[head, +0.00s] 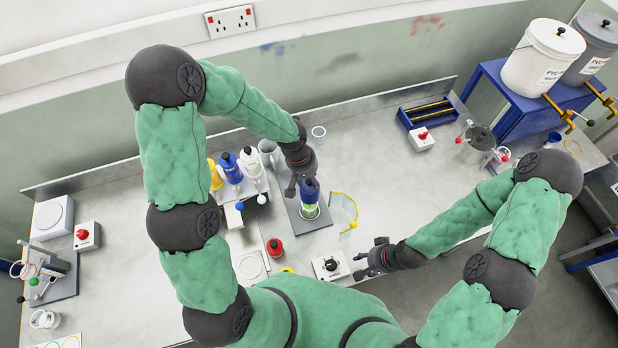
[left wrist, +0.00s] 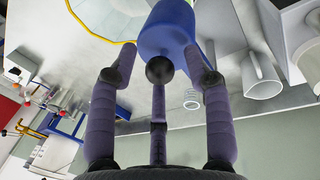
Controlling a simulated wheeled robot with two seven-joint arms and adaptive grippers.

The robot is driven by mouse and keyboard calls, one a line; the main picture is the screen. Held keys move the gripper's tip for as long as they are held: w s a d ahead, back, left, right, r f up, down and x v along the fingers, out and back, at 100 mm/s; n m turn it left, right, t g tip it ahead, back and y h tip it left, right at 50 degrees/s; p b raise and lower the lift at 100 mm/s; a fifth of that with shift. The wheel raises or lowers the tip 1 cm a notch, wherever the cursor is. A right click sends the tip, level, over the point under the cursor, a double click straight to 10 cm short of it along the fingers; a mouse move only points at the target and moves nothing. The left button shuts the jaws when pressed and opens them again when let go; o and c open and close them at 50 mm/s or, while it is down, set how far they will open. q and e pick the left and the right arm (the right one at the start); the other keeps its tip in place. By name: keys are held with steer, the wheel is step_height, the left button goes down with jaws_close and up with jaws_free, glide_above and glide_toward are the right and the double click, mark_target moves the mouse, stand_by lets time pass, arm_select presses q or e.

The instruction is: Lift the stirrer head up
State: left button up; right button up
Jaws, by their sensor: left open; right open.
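In the left wrist view the blue head (left wrist: 165,28) fills the top middle. My left gripper (head: 295,188) is open beside the head, on its left and rear side in the head view. In the left wrist view its fingers (left wrist: 158,72) spread toward the head; contact cannot be told. My right gripper (head: 362,268) is open and empty near the bench's front edge.
Blue, white and yellow-topped bottles (head: 231,170) stand left of the stand, with a grey jug (head: 268,153) behind. A white box with a black knob (head: 331,266) lies near my right gripper.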

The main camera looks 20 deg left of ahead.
arm_select(q)
steer(key=shift+s, duration=0.1)
jaws_close()
step_height(320, 180, up, 10)
steer(key=p, duration=0.4)
steer(key=shift+f, duration=0.2)
steer(key=shift+w, duration=0.25)
steer(key=shift+c, duration=1.5)
jaws_free()
steer(key=o, duration=0.3)
steer(key=shift+s, duration=0.2)
